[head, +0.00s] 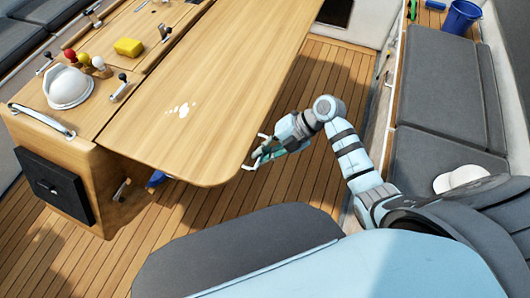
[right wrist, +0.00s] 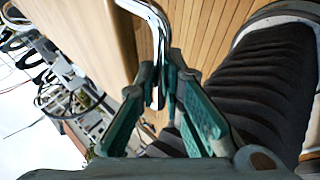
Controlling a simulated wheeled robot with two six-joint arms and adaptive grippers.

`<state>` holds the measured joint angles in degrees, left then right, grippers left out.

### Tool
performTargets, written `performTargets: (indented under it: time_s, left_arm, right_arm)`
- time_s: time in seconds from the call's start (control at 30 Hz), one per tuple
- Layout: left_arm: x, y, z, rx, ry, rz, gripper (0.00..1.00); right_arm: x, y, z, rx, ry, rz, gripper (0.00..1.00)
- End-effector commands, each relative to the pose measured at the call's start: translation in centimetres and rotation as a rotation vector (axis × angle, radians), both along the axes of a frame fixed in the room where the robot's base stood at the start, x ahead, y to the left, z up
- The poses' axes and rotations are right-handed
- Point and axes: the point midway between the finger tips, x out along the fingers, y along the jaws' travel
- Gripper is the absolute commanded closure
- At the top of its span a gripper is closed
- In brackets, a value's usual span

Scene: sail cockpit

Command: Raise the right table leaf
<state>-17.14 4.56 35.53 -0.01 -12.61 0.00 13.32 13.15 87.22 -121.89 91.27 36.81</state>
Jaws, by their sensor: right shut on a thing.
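The right table leaf (head: 225,85) is a broad wooden panel. It stands out to the right of the table's middle part (head: 85,125), with its top face showing and looking about level with it. My right gripper (head: 262,154) is at the leaf's right edge, near its front corner. In the right wrist view my right gripper (right wrist: 161,88) is shut on a shiny metal handle (right wrist: 150,14) beside the wooden leaf (right wrist: 95,45). The fingers hide part of the handle. My left gripper is not in view.
A white domed thing (head: 69,88), colored knobs (head: 84,58) and a yellow sponge (head: 128,47) sit on the table's middle part. A grey bench (head: 440,95) with a blue bucket (head: 461,17) lines the right. Bare wooden floor (head: 325,85) lies between leaf and bench.

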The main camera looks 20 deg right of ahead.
Motion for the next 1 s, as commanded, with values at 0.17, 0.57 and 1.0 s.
performTargets:
  time_s: [0.17,0.57,1.0]
  left_arm:
    - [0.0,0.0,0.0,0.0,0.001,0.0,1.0]
    - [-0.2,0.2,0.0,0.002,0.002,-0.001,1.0]
    - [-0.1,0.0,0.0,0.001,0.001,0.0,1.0]
  right_arm:
    - [0.0,0.1,0.0,0.006,0.0,-0.001,0.82]
    - [-0.3,-2.0,1.8,-0.002,-0.003,-0.004,0.82]
    - [-1.5,-8.4,8.3,0.001,0.001,-0.002,0.82]
